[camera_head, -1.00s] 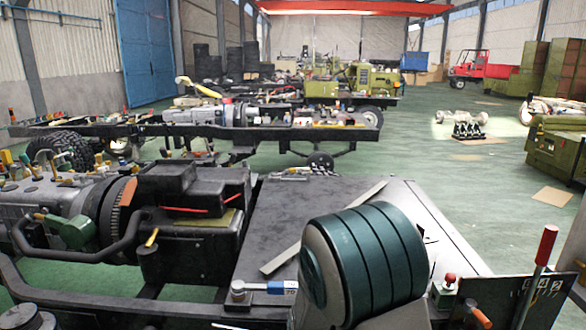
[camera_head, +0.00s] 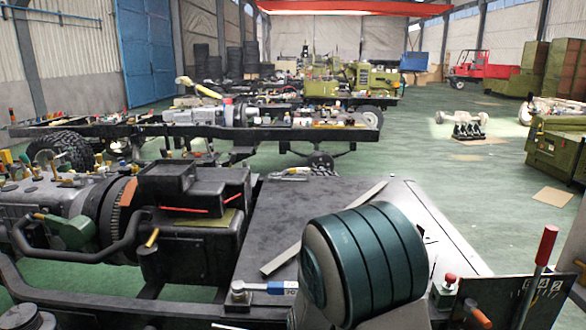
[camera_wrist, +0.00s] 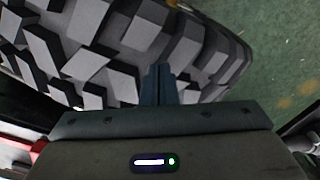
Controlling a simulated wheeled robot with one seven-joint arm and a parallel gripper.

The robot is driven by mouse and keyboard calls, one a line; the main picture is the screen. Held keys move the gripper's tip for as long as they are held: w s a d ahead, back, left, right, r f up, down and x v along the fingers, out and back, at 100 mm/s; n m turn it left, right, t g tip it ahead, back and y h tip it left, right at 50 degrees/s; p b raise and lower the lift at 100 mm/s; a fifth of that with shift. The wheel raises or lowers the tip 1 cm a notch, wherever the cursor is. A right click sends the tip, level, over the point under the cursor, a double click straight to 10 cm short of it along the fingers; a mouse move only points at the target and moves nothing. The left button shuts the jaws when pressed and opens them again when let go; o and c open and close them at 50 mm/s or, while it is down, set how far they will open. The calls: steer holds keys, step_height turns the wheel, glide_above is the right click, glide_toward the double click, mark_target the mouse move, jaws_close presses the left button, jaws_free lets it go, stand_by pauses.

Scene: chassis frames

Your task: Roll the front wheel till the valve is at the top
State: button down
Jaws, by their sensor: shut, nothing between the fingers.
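In the wrist view a black tyre (camera_wrist: 90,40) with chunky grey tread blocks fills the upper left and middle. It looks like the wheel being worked on, but only its tread shows; no rim or valve is in view. My gripper (camera_wrist: 158,70) is shut and empty, its dark fingers pointing at the tread. The fingertips overlap the tread in the picture; I cannot tell whether they touch it. In the head view my gripper and this tyre are hidden.
The near chassis has a dark flat deck (camera_head: 310,215), with a blue-handled tool (camera_head: 268,288) on it. A red-handled lever (camera_head: 545,245) stands at the right. Another chassis (camera_head: 200,130) stands behind. Green floor (camera_head: 460,200) is open at the right.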

steer(key=shift+f, duration=0.2)
steer(key=shift+f+b, duration=0.5)
steer(key=shift+b, duration=0.15)
steer(key=shift+d, duration=0.15)
steer(key=shift+d+r, duration=0.2)
steer(key=shift+d, duration=0.55)
steer(key=shift+d+r, duration=0.2)
steer(key=shift+d, duration=0.5)
steer(key=shift+d, duration=0.15)
steer(key=shift+s+d+f+b, duration=0.15)
steer(key=shift+d+b, duration=0.5)
steer(key=shift+d, duration=0.8)
